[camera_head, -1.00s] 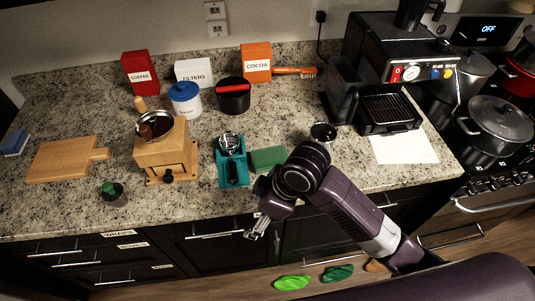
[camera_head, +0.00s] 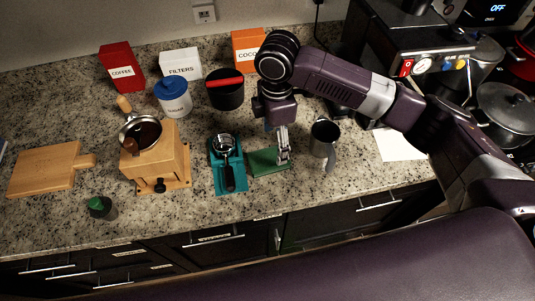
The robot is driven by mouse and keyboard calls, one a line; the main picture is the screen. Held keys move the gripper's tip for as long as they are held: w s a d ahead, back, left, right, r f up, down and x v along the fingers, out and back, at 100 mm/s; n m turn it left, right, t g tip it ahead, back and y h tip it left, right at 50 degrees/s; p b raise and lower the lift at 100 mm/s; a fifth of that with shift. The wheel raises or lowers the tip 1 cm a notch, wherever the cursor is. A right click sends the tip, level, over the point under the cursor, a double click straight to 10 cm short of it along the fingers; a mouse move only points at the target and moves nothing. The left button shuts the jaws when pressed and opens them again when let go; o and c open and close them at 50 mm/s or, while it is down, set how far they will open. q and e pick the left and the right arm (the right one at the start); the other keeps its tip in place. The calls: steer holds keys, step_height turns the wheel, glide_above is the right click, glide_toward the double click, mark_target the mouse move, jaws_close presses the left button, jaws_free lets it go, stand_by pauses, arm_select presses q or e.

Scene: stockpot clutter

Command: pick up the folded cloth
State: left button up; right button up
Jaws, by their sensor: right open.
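The folded cloth (camera_head: 264,165) appears to be the flat green rectangle on the granite counter, between the teal tamping stand and the metal pitcher. My right gripper (camera_head: 283,156) is open and points down over the right end of the cloth, hiding part of it. I cannot tell whether its fingers touch the cloth. My left gripper is out of view.
The teal stand (camera_head: 228,170) stands close on the cloth's left and the metal pitcher (camera_head: 323,140) close on its right. A black canister (camera_head: 226,95) stands behind. A wooden grinder (camera_head: 155,160) is farther left. The counter in front is clear.

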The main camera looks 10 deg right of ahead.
mark_target(275, 156)
steer(key=f+p, duration=0.1)
steer(key=s+f, duration=0.1)
steer(key=shift+f+p, duration=0.3)
steer(key=shift+p, duration=0.05)
steer(key=f, duration=0.1)
steer(key=f+p, duration=0.1)
steer(key=f, duration=0.1)
steer(key=shift+w+f, duration=0.2)
steer(key=shift+f, duration=0.05)
steer(key=shift+s+f, duration=0.1)
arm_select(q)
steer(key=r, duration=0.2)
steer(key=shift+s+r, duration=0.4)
arm_select(e)
steer(key=c, duration=1.2)
